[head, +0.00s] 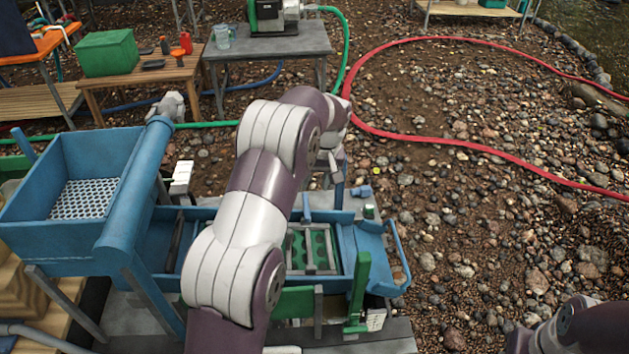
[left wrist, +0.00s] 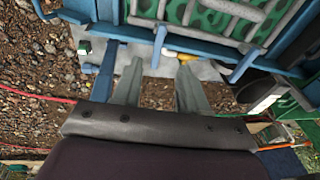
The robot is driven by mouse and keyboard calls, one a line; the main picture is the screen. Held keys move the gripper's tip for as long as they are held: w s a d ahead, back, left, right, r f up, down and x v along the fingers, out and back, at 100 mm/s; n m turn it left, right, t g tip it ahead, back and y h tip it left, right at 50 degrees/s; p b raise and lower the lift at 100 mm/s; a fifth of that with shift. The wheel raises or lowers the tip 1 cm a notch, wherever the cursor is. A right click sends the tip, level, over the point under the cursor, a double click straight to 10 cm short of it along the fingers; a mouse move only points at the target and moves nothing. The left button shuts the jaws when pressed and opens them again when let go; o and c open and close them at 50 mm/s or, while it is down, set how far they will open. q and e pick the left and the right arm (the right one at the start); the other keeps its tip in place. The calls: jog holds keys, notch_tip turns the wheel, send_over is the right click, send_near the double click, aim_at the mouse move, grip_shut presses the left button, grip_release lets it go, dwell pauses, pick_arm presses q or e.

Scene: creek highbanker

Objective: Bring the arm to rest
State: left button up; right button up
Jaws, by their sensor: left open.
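My left arm (head: 250,215) reaches up over the blue highbanker sluice (head: 385,245) in the head view. Its gripper (head: 335,170) hangs past the far side of the sluice, partly hidden by my wrist. In the left wrist view the two fingers (left wrist: 158,82) are spread apart with nothing between them. They point toward the sluice frame (left wrist: 215,68), apart from it as far as I can tell. A link of my right arm (head: 590,325) shows at the bottom right corner; its gripper is out of view.
The blue hopper (head: 85,175) with its perforated plate stands left of my arm. Behind are a wooden bench (head: 145,77) with a green box (head: 107,52) and a grey table (head: 265,45) with a pump. A red hose (head: 450,140) crosses open gravel at right.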

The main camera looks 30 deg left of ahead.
pick_arm(q)
jog(key=s+d+m+h, duration=0.1)
jog(key=s+d+m, duration=0.2)
jog(key=s, duration=0.9)
jog(key=s+d+m+t+h, duration=0.1)
jog(key=s+d+m, duration=0.2)
jog(key=s+d, duration=0.5)
jog(key=s, duration=0.5)
jog(key=shift+s+d+r+m, duration=0.2)
jog(key=shift+d+r+m, duration=0.1)
jog(key=shift+r, duration=0.1)
